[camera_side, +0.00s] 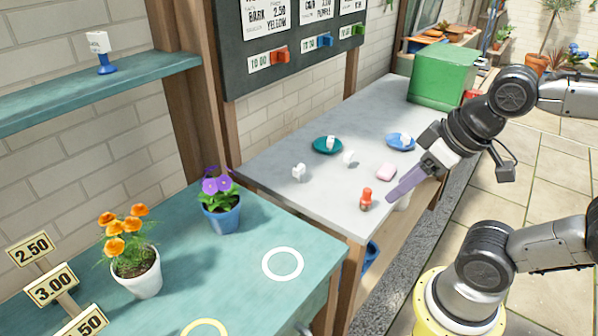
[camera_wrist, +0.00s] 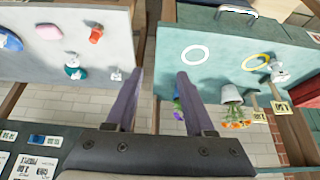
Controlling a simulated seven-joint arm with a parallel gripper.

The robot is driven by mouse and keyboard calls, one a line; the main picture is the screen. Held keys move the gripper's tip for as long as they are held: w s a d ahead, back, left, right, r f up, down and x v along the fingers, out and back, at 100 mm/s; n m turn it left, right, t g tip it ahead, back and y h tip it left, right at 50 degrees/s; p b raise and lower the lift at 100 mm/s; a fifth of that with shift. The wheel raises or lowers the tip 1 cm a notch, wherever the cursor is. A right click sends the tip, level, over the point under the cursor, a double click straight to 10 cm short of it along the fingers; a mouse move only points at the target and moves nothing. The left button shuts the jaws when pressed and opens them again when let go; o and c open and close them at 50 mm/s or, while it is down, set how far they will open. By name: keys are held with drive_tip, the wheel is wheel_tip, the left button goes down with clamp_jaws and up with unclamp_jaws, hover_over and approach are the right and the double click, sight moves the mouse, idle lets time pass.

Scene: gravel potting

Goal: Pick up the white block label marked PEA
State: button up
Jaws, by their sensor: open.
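Several small white blocks show in the side view, and their lettering is too small to read, so I cannot tell which is marked PEA. One white block (camera_side: 299,172) stands on the grey table, left of the others. A second block (camera_side: 348,158) lies nearby, a third (camera_side: 331,143) is on the teal saucer (camera_side: 319,146), and a fourth (camera_side: 405,140) is on the blue saucer (camera_side: 392,137). Another white label (camera_side: 98,42) sits on a blue base on the wall shelf. My gripper (camera_side: 391,198) is open and empty above the table's front right edge; its parted fingers (camera_wrist: 160,75) show in the wrist view.
A red object (camera_side: 366,198) and a pink block (camera_side: 386,171) are near my gripper. A green box (camera_side: 442,78) stands at the back. The teal bench (camera_side: 240,262) at the front holds potted flowers, a white ring (camera_side: 283,264) and price signs.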

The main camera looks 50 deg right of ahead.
drive_tip(key=shift+o, duration=0.5)
